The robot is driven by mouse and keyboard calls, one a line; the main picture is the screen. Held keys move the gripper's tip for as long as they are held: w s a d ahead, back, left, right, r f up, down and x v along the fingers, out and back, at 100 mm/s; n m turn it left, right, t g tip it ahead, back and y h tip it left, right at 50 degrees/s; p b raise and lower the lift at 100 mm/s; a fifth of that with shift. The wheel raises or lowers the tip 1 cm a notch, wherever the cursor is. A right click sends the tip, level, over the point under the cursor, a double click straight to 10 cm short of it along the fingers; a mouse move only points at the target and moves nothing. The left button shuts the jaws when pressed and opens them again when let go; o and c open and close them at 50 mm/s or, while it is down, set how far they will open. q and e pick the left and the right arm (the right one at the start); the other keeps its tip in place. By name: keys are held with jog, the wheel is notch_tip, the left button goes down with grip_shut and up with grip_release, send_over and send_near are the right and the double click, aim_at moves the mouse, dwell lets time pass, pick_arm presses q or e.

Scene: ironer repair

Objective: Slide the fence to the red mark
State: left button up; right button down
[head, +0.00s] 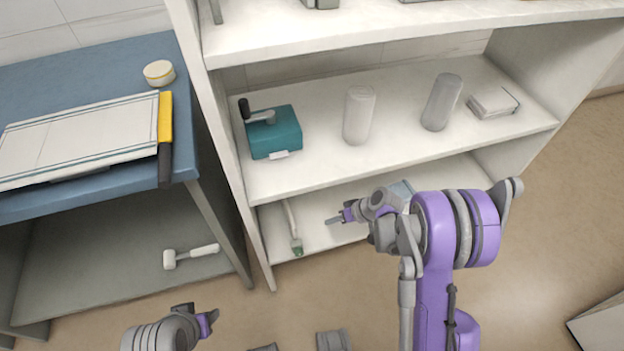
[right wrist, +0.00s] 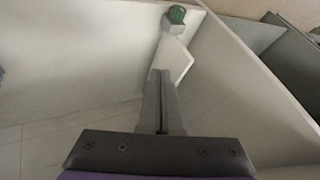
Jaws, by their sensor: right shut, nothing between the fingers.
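A flat white board (head: 80,140) with dark border lines and a yellow strip along its right side lies on the blue tabletop at the left in the head view. I cannot make out a separate fence or a red mark on it. My right gripper (head: 334,220) is shut and empty over the lower shelf, well right of the board; its closed fingers show in the right wrist view (right wrist: 160,100). My left gripper (head: 209,322) is low at the bottom left, below the table; its finger gap is not clear.
A green-tipped tool with a pale handle (head: 292,228) lies on the lower shelf left of my right gripper. A teal box with a crank (head: 275,134), two grey cylinders and a small white box stand above. A white mallet (head: 190,255) lies under the table; a round tin (head: 159,73) sits on it.

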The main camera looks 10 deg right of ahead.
jog(key=s+a+r+m+h, duration=0.15)
jog(key=s+r+h, duration=0.25)
jog(key=s+r, duration=1.3)
jog(key=s+d+r+h, duration=0.1)
jog(key=s+h, duration=0.1)
jog(key=s, duration=0.6)
pick_arm(q)
notch_tip(320, 180, up, 22)
jog(key=w+t+p, duration=0.1)
jog(key=p, duration=1.8)
jog(key=shift+w, duration=0.3)
pick_arm(e)
notch_tip(320, 180, up, 22)
jog(key=w+t, duration=0.1)
jog(key=shift+d+r+m, duration=0.15)
jog(key=shift+d+m, duration=0.15)
jog(key=shift+m, duration=0.05)
pick_arm(q)
jog(key=shift+s, duration=0.1)
pick_arm(e)
jog(key=shift+w, duration=0.1)
